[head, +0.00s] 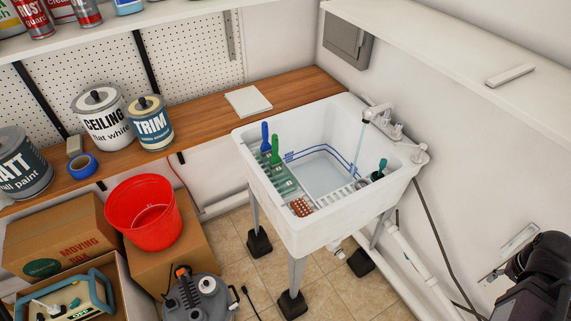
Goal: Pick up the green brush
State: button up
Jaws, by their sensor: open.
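The green brush (275,153) stands upright at the left side of the white utility sink (335,219), in or behind a pale green rack (284,181). Only its handle shows clearly; its lower end is hidden. A blue-handled brush (265,138) stands close beside it on the left. A smaller dark green handle (382,164) sticks up from a dark cup at the sink's right side. Part of my dark arm shows at the lower right edge, well away from the sink.
The tap (378,110) runs water at the sink's back right. A wooden counter (205,123) holds paint cans and a white tile (248,102). A red bucket (143,212) sits on a box at left. A shelf (460,60) overhangs at right. Space above the sink is clear.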

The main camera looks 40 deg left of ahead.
aim_at(276, 161)
jog(key=z, duration=0.1)
jog(key=k, duration=1.2)
jog(key=u, duration=1.45)
jog(key=i, duration=1)
